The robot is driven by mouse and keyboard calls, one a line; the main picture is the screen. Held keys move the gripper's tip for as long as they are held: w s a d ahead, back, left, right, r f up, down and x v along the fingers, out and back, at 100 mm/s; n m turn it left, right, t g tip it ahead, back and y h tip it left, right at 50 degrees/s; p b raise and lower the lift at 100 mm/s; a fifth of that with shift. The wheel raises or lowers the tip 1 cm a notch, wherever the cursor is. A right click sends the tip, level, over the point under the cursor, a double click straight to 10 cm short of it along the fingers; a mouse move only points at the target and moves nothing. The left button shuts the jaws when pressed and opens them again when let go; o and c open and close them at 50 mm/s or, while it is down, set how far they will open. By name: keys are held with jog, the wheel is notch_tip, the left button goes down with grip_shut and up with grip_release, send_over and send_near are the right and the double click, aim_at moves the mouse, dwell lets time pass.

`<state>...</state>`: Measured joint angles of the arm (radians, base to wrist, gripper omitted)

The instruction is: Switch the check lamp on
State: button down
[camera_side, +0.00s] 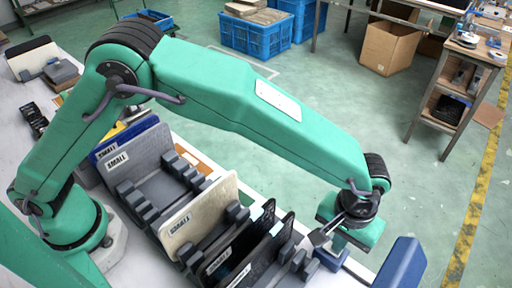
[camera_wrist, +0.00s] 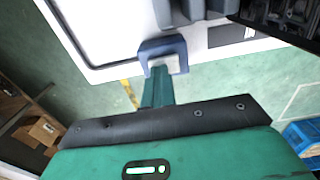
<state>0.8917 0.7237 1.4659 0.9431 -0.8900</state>
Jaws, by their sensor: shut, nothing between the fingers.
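A small blue housing (camera_wrist: 150,48) with a pale grey block (camera_wrist: 170,64) in its opening sits at the table's edge in the wrist view. A small blue block at the table edge shows below my gripper in the side view (camera_side: 330,259); it looks like the same housing. I cannot tell for sure that it is the check lamp's switch, and no lit lamp is seen. My gripper (camera_side: 322,237) is shut and empty, over the table's edge. In the wrist view its green finger (camera_wrist: 157,88) points at the grey block; whether they touch cannot be told.
Panels marked SMALL, one cream (camera_side: 200,212), stand in grey slotted racks (camera_side: 165,190) left of my gripper. A dark blue panel (camera_side: 402,263) stands close at the right. Beyond the table edge is open green floor (camera_side: 410,190).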

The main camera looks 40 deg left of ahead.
jog(key=shift+a, duration=0.6)
jog(key=shift+r, duration=0.15)
notch_tip(320, 180, up, 14)
jog(key=shift+a, duration=0.35)
dwell(0.4)
